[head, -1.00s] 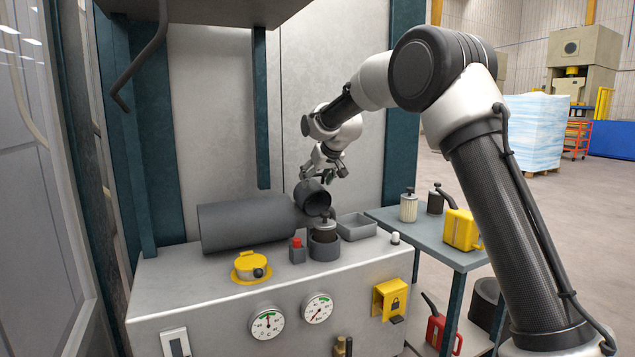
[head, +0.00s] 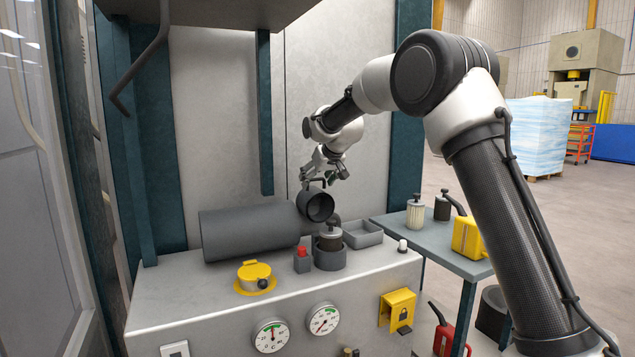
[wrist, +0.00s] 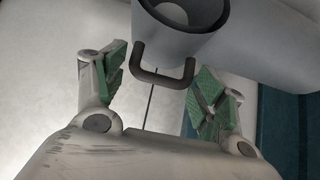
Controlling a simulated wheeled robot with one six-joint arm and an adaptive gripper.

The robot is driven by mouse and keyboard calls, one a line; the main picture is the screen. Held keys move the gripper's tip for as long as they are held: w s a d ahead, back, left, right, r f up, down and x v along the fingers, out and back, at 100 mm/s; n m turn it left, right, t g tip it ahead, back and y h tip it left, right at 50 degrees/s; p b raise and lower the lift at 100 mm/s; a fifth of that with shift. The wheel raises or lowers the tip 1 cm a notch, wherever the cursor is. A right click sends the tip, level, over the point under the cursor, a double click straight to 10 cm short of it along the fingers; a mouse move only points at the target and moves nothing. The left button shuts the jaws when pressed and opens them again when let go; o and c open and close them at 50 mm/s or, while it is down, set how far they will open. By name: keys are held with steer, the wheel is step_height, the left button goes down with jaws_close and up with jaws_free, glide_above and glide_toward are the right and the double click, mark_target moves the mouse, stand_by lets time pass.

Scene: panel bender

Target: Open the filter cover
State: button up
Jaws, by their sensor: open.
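The filter cover (head: 315,206) is a dark grey cup tilted back, its hollow end facing out. It stands clear above the round grey filter housing (head: 331,260), in which a filter with a dark top (head: 329,238) shows. In the wrist view the cover (wrist: 199,43) is at the top, with a dark U-shaped handle (wrist: 164,78) on its side. My gripper (head: 323,178) is just above and behind the cover. It is open, with green-padded fingers on either side of the handle and visible gaps between; I see no grip on it.
A large grey cylinder (head: 248,228) lies left of the cover. A yellow cap (head: 255,275), a red button (head: 302,252) and an empty grey tray (head: 361,235) are on the cabinet top. A side table (head: 440,250) at right holds a pale filter (head: 415,213) and a yellow can (head: 467,236).

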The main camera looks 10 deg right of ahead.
steer(key=shift+o, duration=0.5)
steer(key=shift+s+f, duration=0.1)
steer(key=shift+f, duration=0.1)
steer(key=v, duration=1.2)
